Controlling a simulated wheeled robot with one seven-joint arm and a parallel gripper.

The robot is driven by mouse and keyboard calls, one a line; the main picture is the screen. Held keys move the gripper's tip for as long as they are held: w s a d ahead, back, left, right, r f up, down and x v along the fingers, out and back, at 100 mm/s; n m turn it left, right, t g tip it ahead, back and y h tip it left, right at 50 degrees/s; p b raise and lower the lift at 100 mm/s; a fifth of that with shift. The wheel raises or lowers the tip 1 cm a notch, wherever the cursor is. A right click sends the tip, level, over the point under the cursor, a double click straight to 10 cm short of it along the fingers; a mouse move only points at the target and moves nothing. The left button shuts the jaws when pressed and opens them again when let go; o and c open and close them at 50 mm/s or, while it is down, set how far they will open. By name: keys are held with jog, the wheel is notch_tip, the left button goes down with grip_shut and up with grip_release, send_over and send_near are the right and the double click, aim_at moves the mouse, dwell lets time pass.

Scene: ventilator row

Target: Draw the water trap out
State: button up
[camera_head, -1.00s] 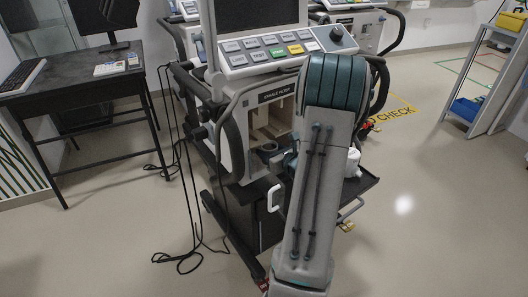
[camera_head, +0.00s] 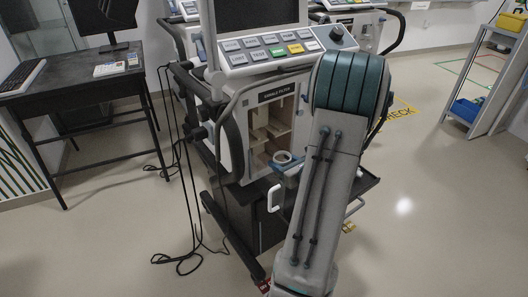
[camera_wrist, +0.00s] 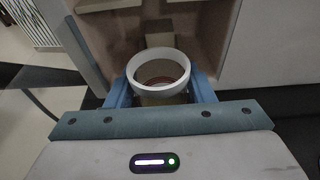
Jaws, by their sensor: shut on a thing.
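The water trap (camera_wrist: 159,72) is a round cup with a thick white rim and an open top, seen from above in the wrist view. My gripper (camera_wrist: 160,90) has its blue fingers on either side of the cup and is shut on it. In the head view the trap's white rim (camera_head: 289,158) shows at the front of the open bay (camera_head: 268,128) under the "EXHALE FILTER" label. My arm and gripper hide part of the cup, and its lower part is hard to see.
The ventilator (camera_head: 262,90) has side handles and a dark lower shelf (camera_head: 358,183) close to my arm. Cables hang at its left. A dark desk (camera_head: 75,75) stands at the left, and a shelf rack (camera_head: 485,90) at the right.

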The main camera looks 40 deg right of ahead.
jog(key=v, duration=0.3)
jog(key=shift+s+f, duration=0.15)
jog(key=shift+f, duration=0.15)
dwell(0.3)
